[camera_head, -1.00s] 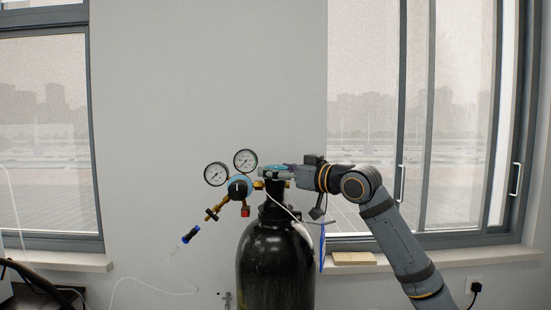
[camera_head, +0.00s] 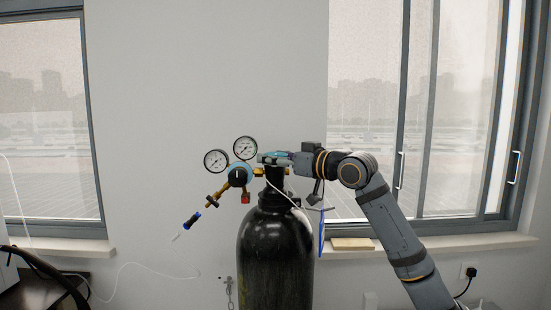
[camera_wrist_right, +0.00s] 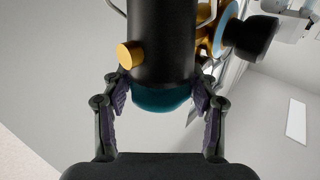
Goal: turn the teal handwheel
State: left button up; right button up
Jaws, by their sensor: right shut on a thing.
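The teal handwheel (camera_wrist_right: 160,97) shows in the right wrist view at the end of the black valve body (camera_wrist_right: 162,45). My right gripper (camera_wrist_right: 160,92) has a finger on either side of the handwheel and is shut on it. In the head view my right gripper (camera_head: 275,158) reaches in from the right to the valve on top of the black gas cylinder (camera_head: 275,255). There the fingers largely hide the handwheel. My left gripper is not in view.
Two round gauges (camera_head: 216,161) and a brass regulator (camera_head: 239,176) sit just left of the valve. A hose fitting (camera_head: 191,221) hangs lower left. A blue tag (camera_head: 322,232) hangs at the cylinder's right. A wall and windows stand behind.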

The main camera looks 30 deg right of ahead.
jog(key=shift+y, duration=0.3)
jog(key=n+g+y+p, duration=0.1)
jog(key=n+g+y, duration=0.1)
jog(key=n+y, duration=0.1)
jog(key=shift+r+y, duration=0.15)
jog(key=shift+y, duration=0.35)
jog(key=n+g+y+p, duration=0.1)
jog(key=n+g+y, duration=0.1)
jog(key=y, duration=0.1)
jog(key=shift+r+n+g+y+p, duration=0.15)
jog(key=shift+n+g+y+p, duration=0.15)
jog(key=shift+n+p, duration=0.1)
jog(key=n+g+y+p, duration=0.2)
jog(key=g+p, duration=0.1)
jog(key=n+g+y+p, duration=0.2)
jog(key=n+g+p, duration=0.1)
jog(key=p, duration=0.1)
jog(key=shift+p, duration=0.3)
jog(key=shift+f+n+g+p, duration=0.2)
jog(key=shift+n+g+p, duration=0.2)
jog(key=shift+g+p, duration=0.35)
jog(key=shift+f+y, duration=0.1)
jog(key=shift+y, duration=0.2)
jog(key=shift+f, duration=0.1)
